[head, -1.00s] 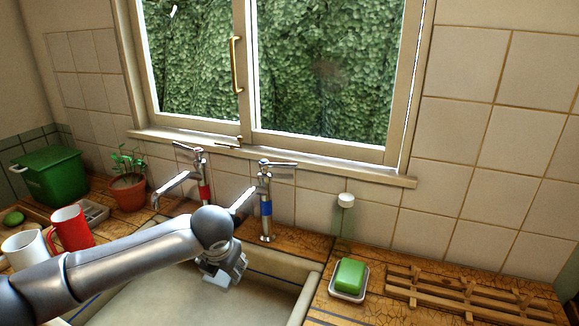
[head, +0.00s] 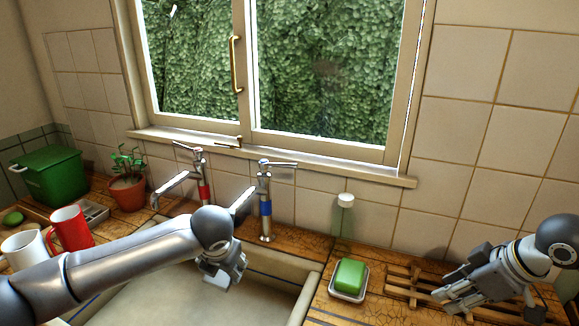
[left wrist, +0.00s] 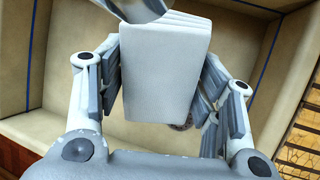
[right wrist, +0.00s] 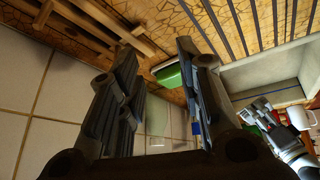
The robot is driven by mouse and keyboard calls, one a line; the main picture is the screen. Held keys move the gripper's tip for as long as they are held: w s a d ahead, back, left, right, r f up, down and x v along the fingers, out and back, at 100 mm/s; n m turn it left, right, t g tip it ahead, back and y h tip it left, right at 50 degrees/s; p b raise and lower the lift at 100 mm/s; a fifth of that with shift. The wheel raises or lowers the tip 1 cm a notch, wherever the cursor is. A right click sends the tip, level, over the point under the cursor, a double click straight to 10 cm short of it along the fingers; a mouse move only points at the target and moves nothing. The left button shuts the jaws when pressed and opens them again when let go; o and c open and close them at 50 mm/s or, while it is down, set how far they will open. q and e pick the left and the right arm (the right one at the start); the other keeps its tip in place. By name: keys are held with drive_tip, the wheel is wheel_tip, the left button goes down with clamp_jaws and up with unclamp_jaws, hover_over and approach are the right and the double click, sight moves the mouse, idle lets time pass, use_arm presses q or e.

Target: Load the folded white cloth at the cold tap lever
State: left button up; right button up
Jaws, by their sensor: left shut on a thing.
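The folded white cloth (left wrist: 165,70) is between the fingers of my left gripper (left wrist: 160,85), which is shut on it over the sink. In the head view my left gripper (head: 226,276) hangs over the basin, with a bit of the cloth (head: 214,283) at its tip. The blue-banded tap (head: 266,208) stands upright behind the basin, right of that gripper; its lever (head: 284,164) points right at the top, with nothing on it. My right gripper (head: 455,300) is above the wooden rack at the right; its fingers are apart and empty in the right wrist view (right wrist: 158,65).
A red-banded tap (head: 203,190) stands left of the blue-banded one. Green soap in a dish (head: 348,280), a bottle with a white cap (head: 345,202) and the wooden rack (head: 402,288) are right of the sink (head: 300,308). Mugs, a potted plant (head: 127,190) and a green bin are left.

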drive_tip(key=w+a+r+n+t, duration=0.1)
drive_tip(key=w+r+n+t, duration=0.25)
drive_tip(key=r, duration=0.45)
drive_tip(key=w+a+r+n+t+y, duration=0.1)
drive_tip(key=w+r+n+t, duration=0.15)
drive_tip(key=w+r, duration=0.45)
drive_tip(key=w+a+r+n+t, duration=0.1)
drive_tip(key=w+r+n+t, duration=0.15)
drive_tip(key=r, duration=0.75)
drive_tip(key=s+d+r+n+t+h, duration=0.1)
drive_tip(key=d+r+t, duration=0.3)
drive_tip(key=r, duration=0.7)
drive_tip(key=s+d+r+n+t+h, duration=0.15)
drive_tip(key=r+t, duration=0.35)
drive_tip(key=r, duration=0.5)
drive_tip(key=n+g+y, duration=0.3)
drive_tip(key=g+y, duration=0.2)
drive_tip(key=g, duration=0.3)
approach(291, 166)
drive_tip(key=shift+x, duration=5.5)
